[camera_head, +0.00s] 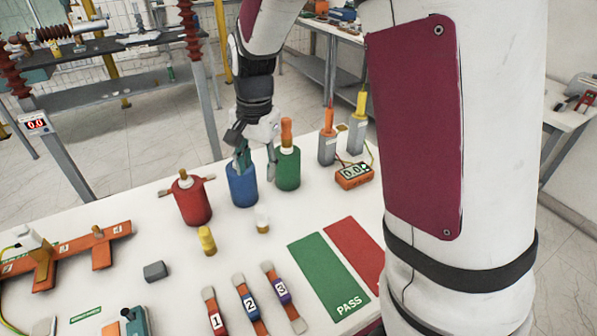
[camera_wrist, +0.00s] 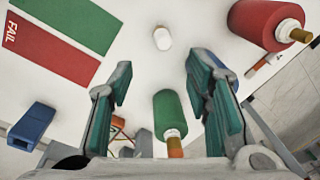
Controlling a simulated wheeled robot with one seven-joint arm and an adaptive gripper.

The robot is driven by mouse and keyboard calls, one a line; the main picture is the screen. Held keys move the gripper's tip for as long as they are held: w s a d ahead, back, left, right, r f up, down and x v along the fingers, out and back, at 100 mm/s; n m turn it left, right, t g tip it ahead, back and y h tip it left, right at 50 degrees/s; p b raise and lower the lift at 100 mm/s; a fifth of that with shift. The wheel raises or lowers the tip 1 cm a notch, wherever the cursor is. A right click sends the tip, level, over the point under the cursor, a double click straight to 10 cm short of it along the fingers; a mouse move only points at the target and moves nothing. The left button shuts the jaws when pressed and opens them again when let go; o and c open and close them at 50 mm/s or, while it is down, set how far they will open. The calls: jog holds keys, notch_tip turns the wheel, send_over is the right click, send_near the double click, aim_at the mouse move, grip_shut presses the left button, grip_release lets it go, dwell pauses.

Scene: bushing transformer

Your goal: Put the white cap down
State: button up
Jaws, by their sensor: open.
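The small white cap (camera_head: 262,219), with a tan lower part, stands upright on the white table in front of the blue and green cylinders. It also shows in the wrist view (camera_wrist: 162,38), beyond my fingertips and apart from them. My gripper (camera_head: 257,164) is open and empty, pointing down by the blue cylinder (camera_head: 243,190) and the green cylinder (camera_head: 288,172). In the wrist view my gripper (camera_wrist: 161,72) has its teal fingers spread wide, with the green cylinder (camera_wrist: 172,105) showing between them. The blue cylinder is partly covered by a finger in the head view.
A red cylinder (camera_head: 192,203) stands to the left, with a yellow piece (camera_head: 207,240) before it. Grey posts (camera_head: 327,150) and an orange meter (camera_head: 353,175) stand right. Green (camera_head: 325,275) and red (camera_head: 356,250) mats lie in front. Numbered straps (camera_head: 247,304) lie near the front.

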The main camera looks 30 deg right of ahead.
jog(key=s+r+n+t, duration=0.2)
jog(key=s+r+n, duration=0.3)
jog(key=s, duration=0.6)
jog(key=s+r+n+t, duration=0.2)
jog(key=s+r+n, duration=0.3)
jog(key=s+r, duration=0.4)
jog(key=shift+s+d+r+n+t, duration=0.2)
jog(key=shift+s+n+t, duration=0.1)
jog(key=shift+s, duration=0.8)
